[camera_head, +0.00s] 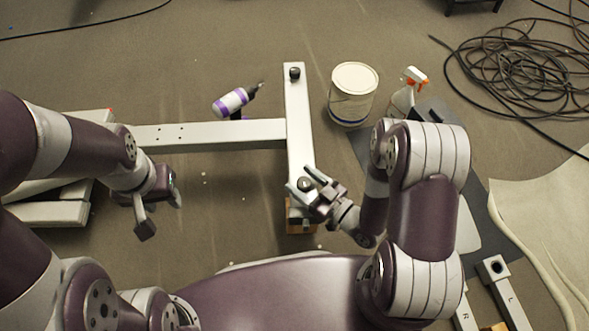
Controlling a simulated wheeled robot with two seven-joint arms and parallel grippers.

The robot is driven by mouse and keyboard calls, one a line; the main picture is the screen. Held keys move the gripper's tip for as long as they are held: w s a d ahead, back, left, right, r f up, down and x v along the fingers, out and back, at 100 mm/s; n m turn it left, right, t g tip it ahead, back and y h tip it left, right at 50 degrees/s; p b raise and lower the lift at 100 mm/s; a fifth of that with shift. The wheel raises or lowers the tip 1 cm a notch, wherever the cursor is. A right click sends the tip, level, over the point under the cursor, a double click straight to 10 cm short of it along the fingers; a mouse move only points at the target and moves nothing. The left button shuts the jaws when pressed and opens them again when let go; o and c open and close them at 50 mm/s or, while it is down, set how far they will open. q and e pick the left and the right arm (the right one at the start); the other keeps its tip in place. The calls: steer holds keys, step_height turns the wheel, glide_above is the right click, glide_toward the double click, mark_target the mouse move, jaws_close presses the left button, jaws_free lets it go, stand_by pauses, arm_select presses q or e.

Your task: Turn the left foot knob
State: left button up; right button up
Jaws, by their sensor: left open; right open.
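A pale T-shaped frame (215,133) lies on the floor, its crossbar (296,125) running from far to near. A dark round knob (294,73) sits on the crossbar's far end. A second dark knob (304,183) sits near its near end. My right gripper (299,178) is open, its two fingers on either side of the near knob; I cannot tell whether they touch it. My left gripper (161,213) is open and empty above the floor, left of the crossbar and below the long beam. No label tells which knob is the left one.
A wooden block (294,218) is under the crossbar's near end. Black cable (515,70) lies coiled at upper right. Loose bars marked R (465,316) and L (510,298) lie lower right.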

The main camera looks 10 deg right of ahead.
steer(key=c, duration=1)
steer(key=shift+o, duration=0.2)
steer(key=shift+w+y, duration=0.1)
steer(key=shift+y, duration=0.2)
